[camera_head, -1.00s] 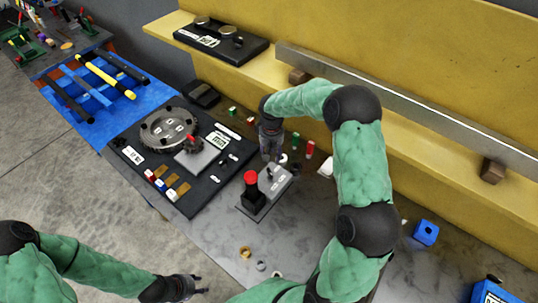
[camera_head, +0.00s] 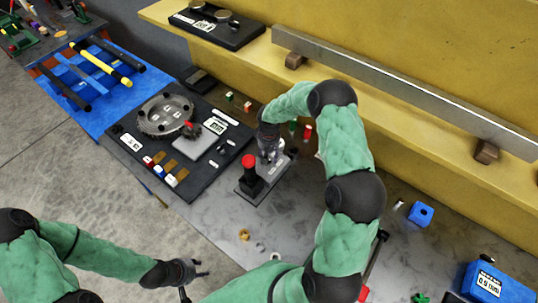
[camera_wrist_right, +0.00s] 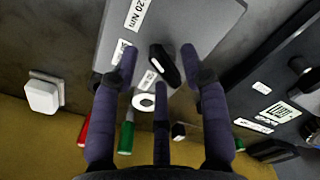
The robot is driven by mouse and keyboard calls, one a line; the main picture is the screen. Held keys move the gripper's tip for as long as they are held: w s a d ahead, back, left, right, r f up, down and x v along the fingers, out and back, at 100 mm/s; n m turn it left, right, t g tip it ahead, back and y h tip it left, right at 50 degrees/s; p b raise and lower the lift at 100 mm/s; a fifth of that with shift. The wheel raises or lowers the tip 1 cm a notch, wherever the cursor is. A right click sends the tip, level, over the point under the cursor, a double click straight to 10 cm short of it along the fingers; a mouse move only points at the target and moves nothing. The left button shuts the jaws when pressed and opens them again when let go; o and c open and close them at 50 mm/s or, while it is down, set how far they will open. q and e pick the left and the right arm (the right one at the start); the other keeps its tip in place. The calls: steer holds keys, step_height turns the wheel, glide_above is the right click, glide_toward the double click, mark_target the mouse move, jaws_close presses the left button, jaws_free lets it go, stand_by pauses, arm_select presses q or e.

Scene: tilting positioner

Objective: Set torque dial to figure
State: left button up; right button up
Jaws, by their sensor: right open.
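The torque dial is a black knob (camera_wrist_right: 165,66) with a pale mark, on a grey housing (camera_wrist_right: 190,28) in the right wrist view. Labels surround it; one reads 20 Nm (camera_wrist_right: 139,12). My right gripper (camera_wrist_right: 160,62) is open, its fingers spread on both sides of the knob and below it. I cannot tell whether they touch it. In the head view my right gripper (camera_head: 271,157) hangs over the housing and hides the knob. My left gripper (camera_head: 192,272) looks open and empty at the lower left, away from the dial.
A red-topped black post (camera_head: 249,172) stands close to the dial housing. A black panel with a round turntable (camera_head: 165,114) lies to the left. Small red and green pieces (camera_head: 307,133) stand behind the gripper. The bench front holds small rings (camera_head: 244,235).

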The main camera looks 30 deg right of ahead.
jaws_close()
